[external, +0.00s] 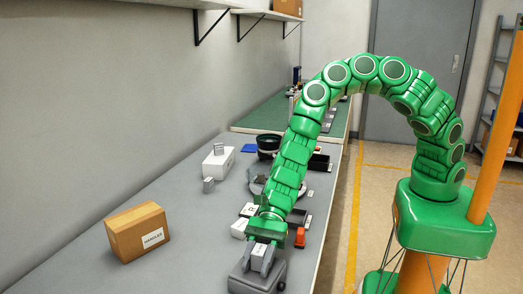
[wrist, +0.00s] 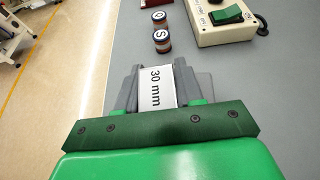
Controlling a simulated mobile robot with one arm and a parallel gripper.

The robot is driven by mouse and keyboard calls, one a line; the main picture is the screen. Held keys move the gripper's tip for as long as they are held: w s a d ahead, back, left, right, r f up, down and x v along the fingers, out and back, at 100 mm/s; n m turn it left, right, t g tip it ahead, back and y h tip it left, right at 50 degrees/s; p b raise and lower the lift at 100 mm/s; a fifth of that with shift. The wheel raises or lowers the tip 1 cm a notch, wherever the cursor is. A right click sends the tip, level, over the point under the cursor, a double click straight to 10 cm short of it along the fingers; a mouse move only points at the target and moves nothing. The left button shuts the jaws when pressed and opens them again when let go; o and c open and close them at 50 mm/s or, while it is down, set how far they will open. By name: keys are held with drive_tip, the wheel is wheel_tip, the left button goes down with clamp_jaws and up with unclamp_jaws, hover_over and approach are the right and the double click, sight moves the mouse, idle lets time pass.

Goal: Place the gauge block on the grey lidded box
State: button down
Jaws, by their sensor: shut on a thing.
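My gripper (external: 262,262) is shut on the gauge block (external: 259,251), a pale block with a white label. The wrist view shows the gauge block (wrist: 157,88) between the two fingers, its label reading "30 mm". The grey lidded box (external: 247,281) is at the front of the bench, directly below my gripper in the external view. In the wrist view, grey surfaces around the fingers look like part of the box (wrist: 206,84). My fingers hide part of the box, and I cannot tell whether the block touches its lid.
A cardboard box (external: 137,232) stands to the left. The wrist view shows two small jars (wrist: 162,41) and a switch box (wrist: 209,34).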

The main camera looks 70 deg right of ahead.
drive_tip(key=shift+f, duration=0.2)
drive_tip(key=shift+f, duration=0.1)
drive_tip(key=c, duration=0.7)
unclamp_jaws()
drive_tip(key=shift+v, duration=6.05)
